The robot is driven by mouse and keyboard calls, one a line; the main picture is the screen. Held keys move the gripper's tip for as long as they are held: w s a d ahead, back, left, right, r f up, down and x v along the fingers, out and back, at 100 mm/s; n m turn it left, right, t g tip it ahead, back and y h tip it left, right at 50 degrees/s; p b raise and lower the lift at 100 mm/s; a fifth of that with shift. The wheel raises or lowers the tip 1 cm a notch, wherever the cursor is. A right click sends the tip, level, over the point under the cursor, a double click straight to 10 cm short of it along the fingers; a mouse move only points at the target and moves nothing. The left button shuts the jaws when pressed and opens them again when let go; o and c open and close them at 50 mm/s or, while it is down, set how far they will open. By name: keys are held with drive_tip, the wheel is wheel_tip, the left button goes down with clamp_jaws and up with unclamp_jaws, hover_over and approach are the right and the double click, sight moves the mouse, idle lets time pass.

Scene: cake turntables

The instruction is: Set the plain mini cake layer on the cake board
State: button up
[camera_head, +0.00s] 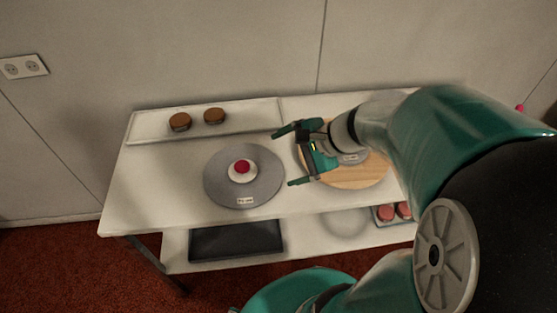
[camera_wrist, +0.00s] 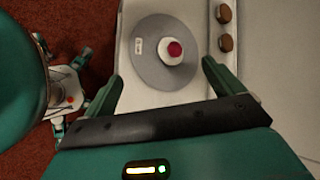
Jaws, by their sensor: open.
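Two brown round cake layers, one at the left (camera_head: 180,122) and one at the right (camera_head: 214,116), sit on a white tray at the back left; the wrist view shows them at the upper right (camera_wrist: 226,42). I cannot tell which is plain. A grey turntable (camera_head: 218,191) with a label carries a white round piece (camera_head: 235,177) with a red top (camera_head: 242,166). A wooden round (camera_head: 362,180) is at the right, partly hidden by my arm, with a grey labelled piece on it. I cannot tell which piece is the cake board. My gripper (camera_head: 284,158) is open and empty, right of the grey turntable.
The white tray (camera_head: 262,115) runs along the back of the white table (camera_head: 135,190). A lower shelf holds a dark tray (camera_head: 235,240) and red round pieces (camera_head: 386,213) in a container. Bare tabletop shows at the front left.

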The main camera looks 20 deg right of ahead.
drive_tip(key=s+a+r+n+h, duration=0.6)
drive_tip(key=s+r+n, duration=0.1)
drive_tip(key=n, duration=0.9)
drive_tip(key=shift+r+g+h, duration=0.3)
drive_tip(key=shift+r, duration=0.55)
drive_tip(key=shift+s, duration=0.1)
